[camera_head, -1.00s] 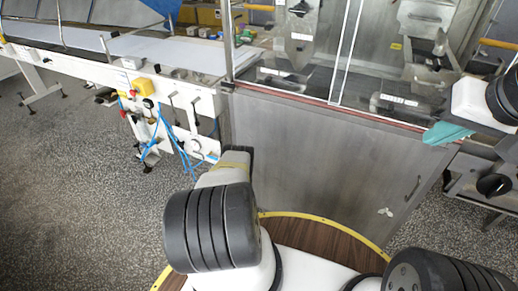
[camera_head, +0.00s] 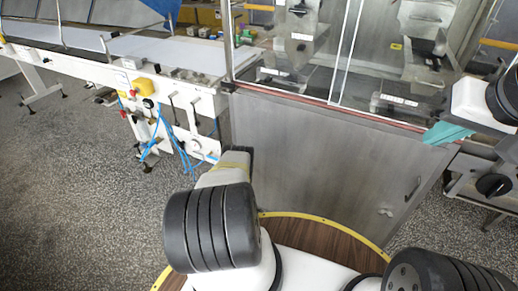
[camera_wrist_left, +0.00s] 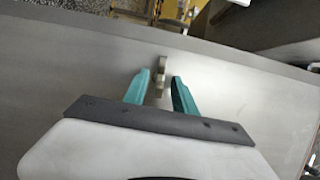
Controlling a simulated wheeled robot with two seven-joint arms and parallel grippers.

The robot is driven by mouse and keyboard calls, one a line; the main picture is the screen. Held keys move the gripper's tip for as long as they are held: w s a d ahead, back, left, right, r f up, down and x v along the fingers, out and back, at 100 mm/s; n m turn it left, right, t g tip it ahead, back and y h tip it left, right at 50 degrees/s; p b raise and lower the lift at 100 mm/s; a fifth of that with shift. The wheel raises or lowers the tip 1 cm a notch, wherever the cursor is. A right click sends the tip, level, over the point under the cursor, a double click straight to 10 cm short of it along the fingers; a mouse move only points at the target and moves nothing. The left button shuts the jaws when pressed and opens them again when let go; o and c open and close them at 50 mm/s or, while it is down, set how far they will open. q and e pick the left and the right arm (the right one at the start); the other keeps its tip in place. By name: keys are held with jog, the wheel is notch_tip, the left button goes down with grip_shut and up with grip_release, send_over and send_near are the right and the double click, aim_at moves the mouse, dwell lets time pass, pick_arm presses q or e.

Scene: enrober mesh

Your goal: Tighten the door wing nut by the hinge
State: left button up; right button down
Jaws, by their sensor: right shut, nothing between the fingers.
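A small metal piece, which looks like the wing nut (camera_wrist_left: 161,72), stands out from the grey door panel (camera_wrist_left: 85,75) in the left wrist view. My left gripper (camera_wrist_left: 161,86) has its two teal fingers apart, one on each side of it. The left finger is very close to the piece; I cannot tell whether it touches. In the head view my left arm hides this gripper and that spot. A small pale fitting (camera_head: 386,211) sits low on the right of the door (camera_head: 320,160). My right gripper (camera_head: 440,134) is shut and empty at the right, before the machine.
A clear-windowed enclosure (camera_head: 340,60) rises above the door. A white conveyor (camera_head: 155,50) with blue hoses (camera_head: 178,140) runs off to the left. A black knob (camera_head: 494,185) is at the right. Speckled floor (camera_head: 90,210) is free at the left.

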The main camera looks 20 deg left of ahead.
pick_arm(q)
jog(key=shift+s, duration=0.1)
jog(key=v, duration=0.7)
jog(key=shift+s, duration=0.3)
jog(key=shift+d, duration=0.1)
